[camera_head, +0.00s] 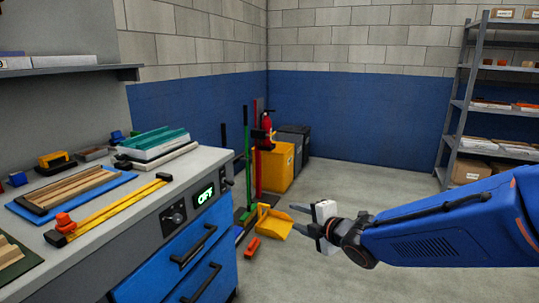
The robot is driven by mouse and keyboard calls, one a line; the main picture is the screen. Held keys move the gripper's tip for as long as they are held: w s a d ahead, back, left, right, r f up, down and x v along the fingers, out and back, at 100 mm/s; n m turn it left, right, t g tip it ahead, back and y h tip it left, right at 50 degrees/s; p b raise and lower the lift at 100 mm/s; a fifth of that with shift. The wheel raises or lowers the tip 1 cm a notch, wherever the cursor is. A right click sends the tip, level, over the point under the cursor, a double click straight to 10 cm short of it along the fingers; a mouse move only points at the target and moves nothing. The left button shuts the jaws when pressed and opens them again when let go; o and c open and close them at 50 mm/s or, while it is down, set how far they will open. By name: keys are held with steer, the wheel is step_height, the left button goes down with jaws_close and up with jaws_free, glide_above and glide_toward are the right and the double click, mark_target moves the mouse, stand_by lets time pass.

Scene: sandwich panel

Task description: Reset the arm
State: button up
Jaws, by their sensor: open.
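My blue arm reaches in from the right edge of the head camera view. My gripper (308,228) is at its left end, with its dark fingers apart and nothing between them. It hangs in the air over the grey floor, to the right of the workbench (205,160) and apart from it. In the picture it is just right of a yellow dustpan (272,220).
The bench carries a yellow clamp (115,208), wood strips on a blue sheet (75,190) and teal-topped panels (155,142). A yellow bin (275,168) and red extinguisher (266,130) stand behind. A shelf rack (462,105) stands right. Mid-floor is clear.

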steer(key=s+d+m+g+h, duration=0.1)
steer(key=s+d+m+h, duration=0.25)
steer(key=d+m, duration=0.35)
steer(key=s+d+m+g+h, duration=0.1)
steer(key=s+d+m+h, duration=0.3)
steer(key=d, duration=0.5)
steer(key=s+d+f+m+g, duration=0.1)
steer(key=s+d+m+g, duration=0.1)
steer(key=s+m, duration=0.4)
steer(key=s+d+f+m+g, duration=0.1)
steer(key=s+m, duration=0.5)
steer(key=s, duration=0.9)
steer(key=shift+s+d+f+m+g, duration=0.15)
steer(key=shift+s+d+m+g, duration=0.25)
steer(key=shift+d+g, duration=0.6)
steer(key=shift+a+y, duration=0.2)
steer(key=shift+y, duration=0.05)
